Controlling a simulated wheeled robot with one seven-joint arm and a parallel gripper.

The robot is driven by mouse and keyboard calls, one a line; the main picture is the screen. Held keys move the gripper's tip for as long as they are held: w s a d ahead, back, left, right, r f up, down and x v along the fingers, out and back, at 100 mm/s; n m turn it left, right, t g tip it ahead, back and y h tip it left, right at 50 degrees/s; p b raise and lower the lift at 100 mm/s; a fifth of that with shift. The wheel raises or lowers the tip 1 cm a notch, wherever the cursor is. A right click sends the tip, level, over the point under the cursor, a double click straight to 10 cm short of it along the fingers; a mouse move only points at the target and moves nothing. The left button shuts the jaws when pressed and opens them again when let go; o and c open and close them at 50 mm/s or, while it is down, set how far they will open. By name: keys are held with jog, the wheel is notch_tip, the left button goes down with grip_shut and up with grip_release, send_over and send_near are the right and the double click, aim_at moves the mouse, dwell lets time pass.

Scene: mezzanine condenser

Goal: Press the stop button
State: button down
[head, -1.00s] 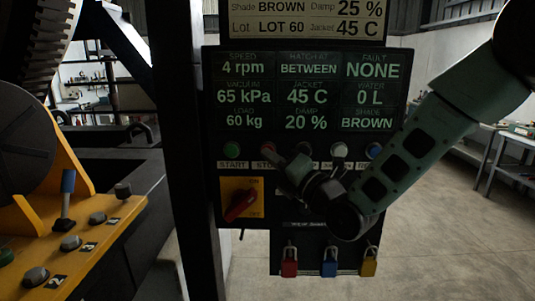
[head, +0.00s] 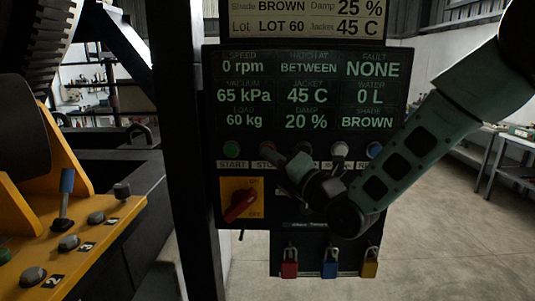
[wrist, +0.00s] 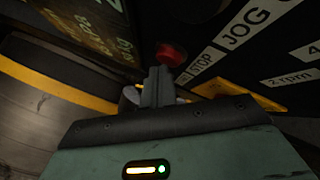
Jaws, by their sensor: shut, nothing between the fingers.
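The red stop button (head: 268,148) sits in the button row of the dark control panel, above its STOP label, which is partly covered. It also shows in the wrist view as a red cap (wrist: 171,54) beside the word STOP. My gripper (head: 279,160) is in front of the panel with its tips pointing at this button. In the wrist view the shut, empty fingers (wrist: 157,76) end at the red cap and overlap its lower edge. I cannot tell whether they touch it. The panel display (head: 306,92) reads speed 0 rpm and fault NONE.
A green start button (head: 231,148) is left of the stop button; white (head: 340,149) and blue (head: 374,150) buttons are to the right. A red rotary switch on yellow (head: 240,205) and several padlocks (head: 330,268) are below. A yellow console (head: 75,240) stands at left.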

jog(key=shift+s+b, duration=0.45)
jog(key=shift+s, duration=0.2)
jog(key=shift+s+a+b, duration=0.1)
jog(key=shift+s+b, duration=1.5)
jog(key=shift+s, duration=0.9)
